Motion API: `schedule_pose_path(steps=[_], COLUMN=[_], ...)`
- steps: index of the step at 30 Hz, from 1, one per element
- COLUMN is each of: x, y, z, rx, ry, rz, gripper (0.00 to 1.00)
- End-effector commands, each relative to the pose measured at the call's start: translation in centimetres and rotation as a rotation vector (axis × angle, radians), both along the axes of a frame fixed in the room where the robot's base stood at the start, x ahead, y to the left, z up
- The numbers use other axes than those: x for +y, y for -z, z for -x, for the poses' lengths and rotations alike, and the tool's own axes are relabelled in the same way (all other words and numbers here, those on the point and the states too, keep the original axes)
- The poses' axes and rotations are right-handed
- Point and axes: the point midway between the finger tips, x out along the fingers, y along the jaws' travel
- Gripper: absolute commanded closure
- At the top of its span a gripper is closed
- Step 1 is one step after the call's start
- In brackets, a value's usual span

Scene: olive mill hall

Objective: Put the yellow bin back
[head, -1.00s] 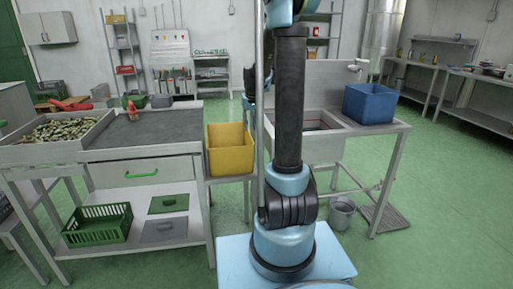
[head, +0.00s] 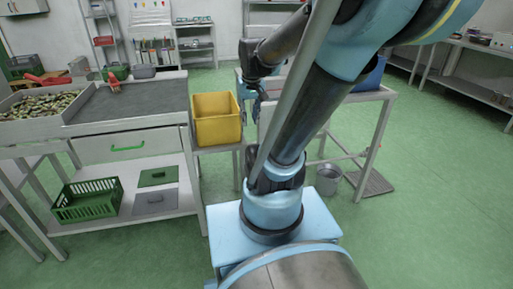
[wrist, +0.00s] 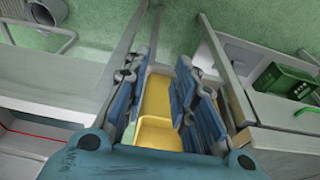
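The yellow bin (head: 217,127) stands upright on a small low stand (head: 217,148) between the worktable and the sink. My gripper (head: 250,104) is just right of the bin, partly hidden behind my arm. In the wrist view the fingers of my gripper (wrist: 160,98) are spread apart. The yellow bin (wrist: 157,97) shows in the gap between them, with part of its sides hidden by the fingers. I cannot tell whether a finger touches it.
Left is a worktable (head: 125,103) with an olive tray (head: 45,118) and a green crate (head: 87,207) below. A blue bin (head: 374,76) by the sink is mostly hidden by my arm. The right floor is clear.

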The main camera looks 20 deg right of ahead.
Motion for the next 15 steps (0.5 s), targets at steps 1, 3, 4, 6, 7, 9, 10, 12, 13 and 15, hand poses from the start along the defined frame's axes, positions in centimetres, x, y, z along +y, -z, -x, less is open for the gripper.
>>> schedule_pose_path(steps=[1, 3, 4, 6, 7, 9, 10, 12, 13, 15], x=[0.0, 0.0, 0.0, 0.0, 0.0, 0.0, 0.0, 0.0, 0.0, 0.1], y=[0.6, 1.4, 1.7, 2.6, 3.0, 3.9, 4.3, 5.1, 5.4, 5.9], z=[1.6, 3.4, 4.2, 5.9, 6.6, 8.1, 8.6, 9.7, 10.1, 10.7], rx=[0.002, 0.006, 0.007, 0.011, 0.012, 0.016, 0.017, 0.02, 0.021, 0.023], ry=[-0.001, -0.002, -0.002, -0.003, -0.003, -0.004, -0.004, -0.005, -0.005, -0.006], rz=[0.001, 0.002, 0.002, 0.004, 0.004, 0.005, 0.005, 0.006, 0.007, 0.008], gripper=[0.75, 0.75, 0.75, 0.75, 0.75, 0.75, 0.75, 0.75, 0.75, 0.75])
